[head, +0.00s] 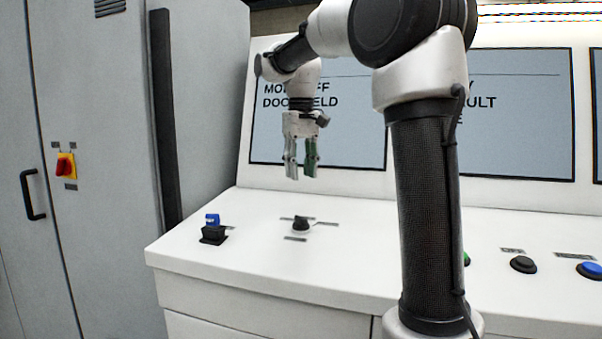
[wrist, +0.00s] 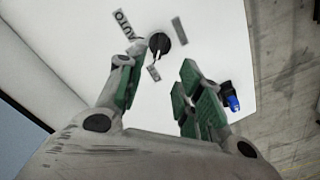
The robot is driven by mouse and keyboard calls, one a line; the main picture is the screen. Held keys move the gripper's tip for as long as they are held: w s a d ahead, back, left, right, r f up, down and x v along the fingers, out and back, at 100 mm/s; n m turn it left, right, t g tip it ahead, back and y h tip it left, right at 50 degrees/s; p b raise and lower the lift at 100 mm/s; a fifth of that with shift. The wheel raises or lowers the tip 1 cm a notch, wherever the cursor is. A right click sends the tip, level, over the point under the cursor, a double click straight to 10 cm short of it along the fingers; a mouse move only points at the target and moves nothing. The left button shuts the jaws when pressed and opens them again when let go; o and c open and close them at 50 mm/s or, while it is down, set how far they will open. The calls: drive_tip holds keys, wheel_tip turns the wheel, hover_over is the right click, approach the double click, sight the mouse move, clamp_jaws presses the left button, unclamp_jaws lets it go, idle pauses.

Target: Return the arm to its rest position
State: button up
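My gripper (head: 301,168) hangs pointing down above the sloped white console, over the black rotary selector knob (head: 300,223). A clear gap separates its fingertips from the knob. In the wrist view my gripper (wrist: 150,85) has its two green-padded fingers apart with nothing between them. The knob (wrist: 159,42) shows beyond the fingertips, beside a label reading AUTO. My arm reaches up and over to the left from the column in front of the console.
A blue-topped key switch (head: 212,229) stands left of the knob. Black (head: 523,264) and blue (head: 590,270) push buttons sit at the right. Display screens (head: 350,130) rise behind. A grey cabinet with a red and yellow switch (head: 66,165) stands left.

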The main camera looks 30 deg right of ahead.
drive_tip(key=shift+t, duration=0.3)
drive_tip(key=f, duration=0.4)
drive_tip(key=shift+s+f, duration=0.2)
drive_tip(key=shift+f, duration=0.1)
drive_tip(key=s+f+t, duration=0.1)
drive_tip(key=s+f, duration=0.2)
drive_tip(key=s, duration=0.4)
drive_tip(key=s+f+t, duration=0.1)
drive_tip(key=s+f, duration=0.2)
drive_tip(key=s, duration=0.5)
drive_tip(key=s+f+t, duration=0.1)
drive_tip(key=s+f, duration=0.1)
drive_tip(key=s, duration=0.6)
drive_tip(key=shift+s+d+f, duration=0.15)
drive_tip(key=shift+d+f, duration=0.15)
drive_tip(key=shift+f, duration=0.1)
drive_tip(key=shift+s+r, duration=0.2)
drive_tip(key=shift+s, duration=0.15)
drive_tip(key=shift+r+t, duration=0.4)
